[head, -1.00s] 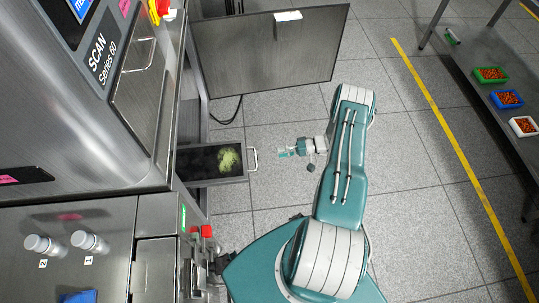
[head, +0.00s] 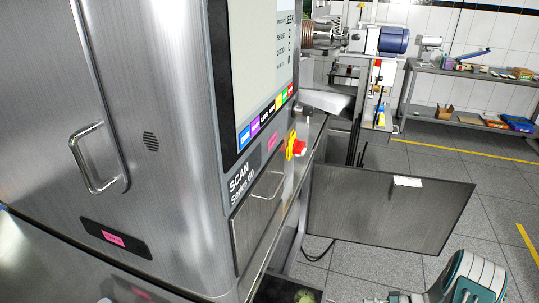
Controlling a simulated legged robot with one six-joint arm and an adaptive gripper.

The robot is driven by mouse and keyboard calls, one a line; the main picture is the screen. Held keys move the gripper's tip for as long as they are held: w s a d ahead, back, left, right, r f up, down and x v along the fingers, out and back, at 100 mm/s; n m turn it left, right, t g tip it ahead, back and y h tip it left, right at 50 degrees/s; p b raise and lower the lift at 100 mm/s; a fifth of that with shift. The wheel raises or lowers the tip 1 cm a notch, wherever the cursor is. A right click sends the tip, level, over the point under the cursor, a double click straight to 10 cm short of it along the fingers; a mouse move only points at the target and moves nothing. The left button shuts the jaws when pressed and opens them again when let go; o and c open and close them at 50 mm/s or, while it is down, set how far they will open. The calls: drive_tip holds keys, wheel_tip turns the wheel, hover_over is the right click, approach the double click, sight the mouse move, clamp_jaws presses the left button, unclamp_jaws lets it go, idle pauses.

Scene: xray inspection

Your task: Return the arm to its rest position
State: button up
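My arm (head: 470,278) shows only in part at the bottom right of the head view, as a white and teal link. A small part of my gripper (head: 374,300) and wrist shows at the bottom edge, left of that link. The picture's edge cuts it off, so I cannot tell whether its fingers are open or shut, or whether it holds anything. The gripper appears to be over the floor, to the right of the machine and apart from it.
The steel scanner (head: 170,150) fills the left side, with a red button (head: 299,148) on it. An open tray (head: 275,291) with green matter lies at the bottom. A grey panel (head: 385,215) stands behind my arm. Shelves (head: 470,95) stand at the back right.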

drive_tip(key=s+a+r+n+g+h, duration=0.15)
drive_tip(key=a+r+h, duration=0.3)
drive_tip(key=r, duration=0.95)
drive_tip(key=a+r+n+g+h, duration=0.1)
drive_tip(key=a+r+g+h, duration=0.35)
drive_tip(key=r, duration=1.05)
drive_tip(key=s+a+r+t+h, duration=0.2)
drive_tip(key=s+a+r+t, duration=0.2)
drive_tip(key=s+r, duration=0.3)
drive_tip(key=s+a+r+t+h, duration=0.2)
drive_tip(key=s+a+r+t, duration=0.2)
drive_tip(key=s+r, duration=0.3)
drive_tip(key=s+a+n, duration=0.1)
drive_tip(key=s, duration=0.3)
drive_tip(key=shift+s+a+r+h, duration=0.15)
drive_tip(key=shift+s+a+h, duration=0.05)
drive_tip(key=shift+a+h, duration=0.2)
